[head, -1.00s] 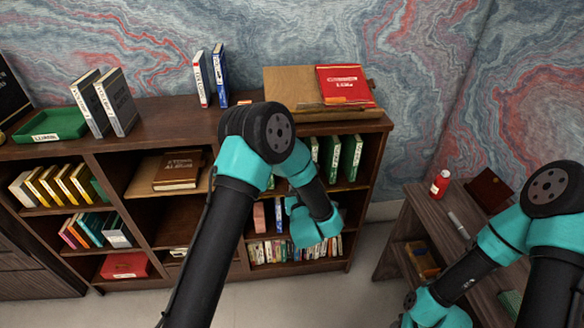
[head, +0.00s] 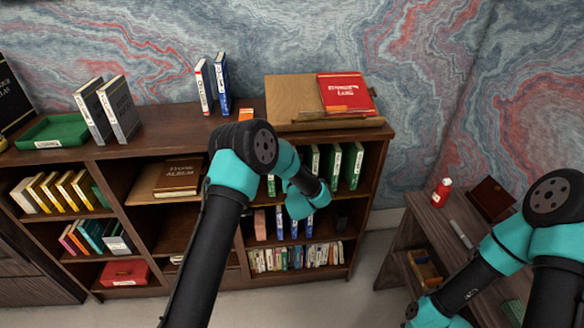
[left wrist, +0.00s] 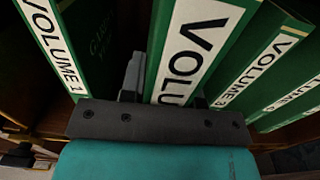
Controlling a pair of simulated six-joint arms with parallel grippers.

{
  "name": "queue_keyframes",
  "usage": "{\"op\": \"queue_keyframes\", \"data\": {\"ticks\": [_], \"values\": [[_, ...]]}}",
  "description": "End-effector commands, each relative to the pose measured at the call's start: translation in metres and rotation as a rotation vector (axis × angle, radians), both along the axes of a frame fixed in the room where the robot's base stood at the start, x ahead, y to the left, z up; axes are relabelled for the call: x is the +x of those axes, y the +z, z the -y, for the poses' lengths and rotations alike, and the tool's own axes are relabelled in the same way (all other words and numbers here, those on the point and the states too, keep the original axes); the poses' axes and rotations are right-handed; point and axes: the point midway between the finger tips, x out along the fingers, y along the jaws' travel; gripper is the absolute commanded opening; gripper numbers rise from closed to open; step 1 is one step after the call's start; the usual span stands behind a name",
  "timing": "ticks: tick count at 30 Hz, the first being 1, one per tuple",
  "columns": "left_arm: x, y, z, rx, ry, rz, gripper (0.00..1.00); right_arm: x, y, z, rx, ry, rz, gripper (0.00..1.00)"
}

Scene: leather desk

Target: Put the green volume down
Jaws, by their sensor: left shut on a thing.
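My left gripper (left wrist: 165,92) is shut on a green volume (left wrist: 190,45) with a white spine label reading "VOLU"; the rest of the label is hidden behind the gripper. In the left wrist view, Volume 1 (left wrist: 50,40) stands to its left and Volume 3 (left wrist: 255,65) close to its right, with more green volumes beyond. In the head view, green volumes (head: 334,165) stand upright in the bookcase's upper right compartment. My left wrist (head: 305,200) is in front of that compartment and hides the held volume there. My right gripper is out of view.
The bookcase (head: 180,128) carries a wooden stand with a red book (head: 345,93), grey books and a green tray (head: 50,131) on top. Blue books (head: 294,222) stand below the green volumes. A side desk (head: 425,225) with a red bottle (head: 441,192) is at the right.

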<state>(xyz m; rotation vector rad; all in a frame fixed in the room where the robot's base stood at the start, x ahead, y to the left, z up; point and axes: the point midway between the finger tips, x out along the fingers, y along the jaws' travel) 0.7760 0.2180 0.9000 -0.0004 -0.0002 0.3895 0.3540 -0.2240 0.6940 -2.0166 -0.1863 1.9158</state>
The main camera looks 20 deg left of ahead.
Motion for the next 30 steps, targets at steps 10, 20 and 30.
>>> {"op": "queue_keyframes", "data": {"ticks": [10, 20, 30], "values": [[0.005, 0.001, -0.002, 0.000, 0.000, 0.003, 0.00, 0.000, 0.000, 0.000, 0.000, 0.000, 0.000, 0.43], [0.034, 0.001, -0.014, 0.001, 0.002, 0.004, 0.00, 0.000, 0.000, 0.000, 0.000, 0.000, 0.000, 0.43], [0.042, -0.014, -0.017, 0.001, 0.000, 0.003, 0.00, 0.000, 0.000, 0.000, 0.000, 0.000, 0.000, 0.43]]}}
